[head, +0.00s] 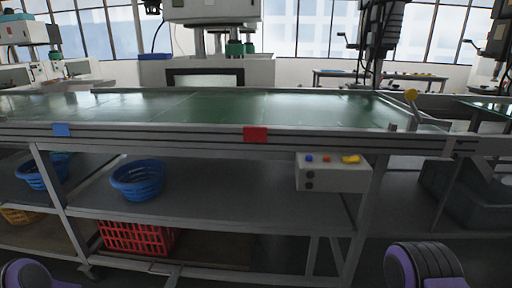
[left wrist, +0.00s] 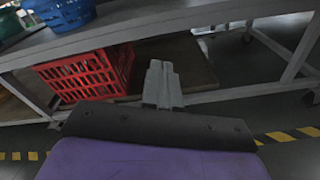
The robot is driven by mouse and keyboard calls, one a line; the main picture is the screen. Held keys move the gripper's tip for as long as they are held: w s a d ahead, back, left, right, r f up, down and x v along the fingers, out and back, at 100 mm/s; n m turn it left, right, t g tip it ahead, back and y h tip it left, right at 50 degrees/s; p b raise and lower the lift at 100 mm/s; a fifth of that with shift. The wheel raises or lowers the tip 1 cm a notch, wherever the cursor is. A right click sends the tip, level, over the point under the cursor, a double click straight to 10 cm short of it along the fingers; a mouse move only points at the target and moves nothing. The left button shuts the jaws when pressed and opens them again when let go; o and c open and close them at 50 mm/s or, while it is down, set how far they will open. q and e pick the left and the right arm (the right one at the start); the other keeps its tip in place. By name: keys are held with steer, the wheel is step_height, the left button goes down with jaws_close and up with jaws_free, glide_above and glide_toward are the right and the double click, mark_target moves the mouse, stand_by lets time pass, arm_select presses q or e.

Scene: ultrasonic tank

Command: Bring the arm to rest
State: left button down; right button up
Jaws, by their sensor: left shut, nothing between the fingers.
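My left gripper (left wrist: 161,68) shows in the left wrist view with its two grey fingers together, empty. It points toward the space under the workbench, near a red crate (left wrist: 85,76) on the low shelf, and I see no contact. In the head view, purple and black parts of my arms show at the bottom left and bottom right corners. My right gripper's fingers do not show.
A long green-topped workbench (head: 230,108) crosses ahead, with a control box (head: 333,178) on its front right. A blue basket (head: 138,180) stands on the shelf below, above the red crate (head: 135,238). Machines stand behind. Floor shows at the lower right.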

arm_select(q)
steer(key=s+d+f+m+g+y+b, duration=0.1)
steer(key=s+d+f+m+g+b, duration=0.2)
steer(key=s+f+m+g+b, duration=1.25)
steer(key=s+a+f+m+y+b, duration=0.25)
steer(key=s+f+m+b, duration=0.25)
steer(key=s+f, duration=0.55)
steer(key=s+a+f+m+y+b, duration=0.1)
steer(key=s+a+f+m+b, duration=0.35)
steer(key=s+f, duration=0.65)
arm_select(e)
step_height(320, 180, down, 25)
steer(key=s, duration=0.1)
arm_select(q)
step_height(320, 180, up, 40)
steer(key=n+t+p, duration=0.1)
steer(key=p, duration=3.7)
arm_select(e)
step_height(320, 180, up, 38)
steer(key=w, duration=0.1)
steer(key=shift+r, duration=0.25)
arm_select(q)
steer(key=shift+t, duration=0.25)
